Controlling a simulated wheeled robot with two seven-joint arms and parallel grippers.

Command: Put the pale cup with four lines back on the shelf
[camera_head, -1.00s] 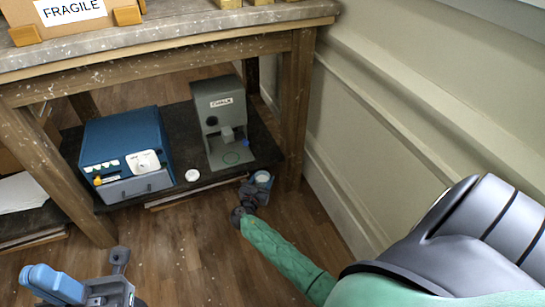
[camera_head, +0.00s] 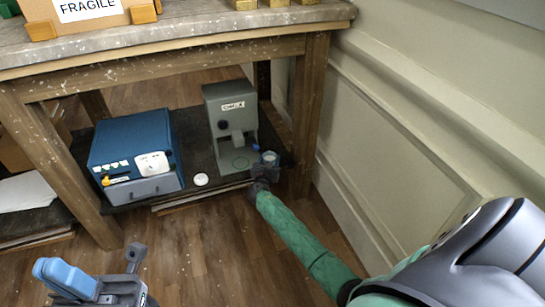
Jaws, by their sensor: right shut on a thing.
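A small pale cup (camera_head: 269,157) is in my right gripper (camera_head: 266,167), at the right front of the dark lower shelf (camera_head: 222,184) beside the table leg. My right gripper is shut on it, and its green-sleeved arm reaches in from the lower right. The cup's rim shows from above. It is too small and partly covered for any lines to be made out. I cannot tell whether the cup touches the shelf. My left gripper (camera_head: 134,258) is low at the left, over the floor and away from the shelf. Its jaw state is unclear.
A grey machine (camera_head: 226,100) with a white label and a green ring on its base stands just left of the cup. A blue box-shaped device (camera_head: 130,140) stands further left. A small white disc (camera_head: 201,180) lies between them. A wooden leg (camera_head: 309,115) bounds the right.

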